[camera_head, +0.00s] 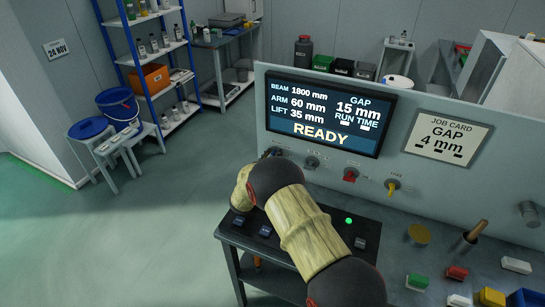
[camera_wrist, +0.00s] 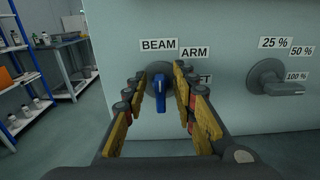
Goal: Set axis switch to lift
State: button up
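The axis switch (camera_wrist: 161,91) is a blue handle on a grey round base on the pale panel, in the wrist view. My gripper (camera_wrist: 160,82) is open, with yellow-padded fingers on either side of the handle and gaps visible. In the head view my arm hides the gripper, and the switch (camera_head: 274,151) barely shows.
Right of the switch is a grey dial (camera_wrist: 275,80) marked 25, 50 and 100 %. A red knob (camera_head: 350,175) and a yellow knob (camera_head: 393,187) sit farther right. A screen (camera_head: 325,113) reads READY, LIFT 35 mm. A dark table (camera_head: 285,250) stands below the panel.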

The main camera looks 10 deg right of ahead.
grip_shut()
dwell(0.5)
jog(key=shift+m+b, duration=0.3)
jog(key=shift+b, duration=0.05)
